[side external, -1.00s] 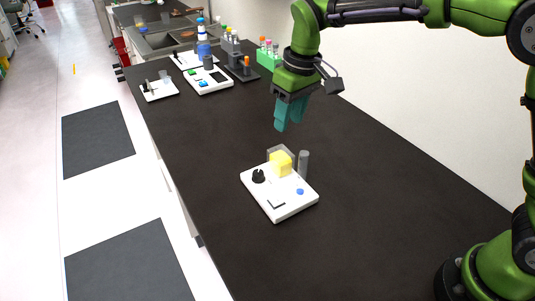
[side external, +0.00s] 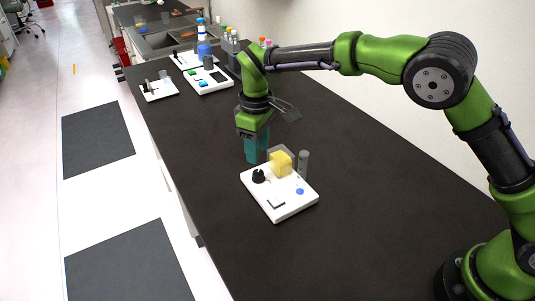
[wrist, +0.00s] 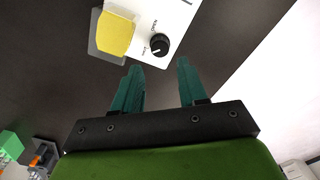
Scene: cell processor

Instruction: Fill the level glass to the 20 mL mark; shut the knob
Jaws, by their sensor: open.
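A white cell processor panel (side external: 279,206) lies on the dark bench. It carries a black knob (side external: 258,176) on its left side, a box with yellow contents (side external: 281,164) at the back and a grey upright cylinder (side external: 303,164), perhaps the level glass; its fill level is too small to read. My gripper (side external: 257,158) has teal fingers and is just behind the panel, above the bench. In the wrist view my gripper (wrist: 158,78) is open and empty, with the knob (wrist: 159,45) ahead of and between the fingertips, apart from them. The yellow box (wrist: 115,34) shows left of the knob.
A blue button (side external: 300,191) and a small dark slot (side external: 276,204) are on the panel. Other white devices (side external: 208,79) and a small tray (side external: 159,91) stand farther back on the bench. The bench right of the panel is clear, up to the wall.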

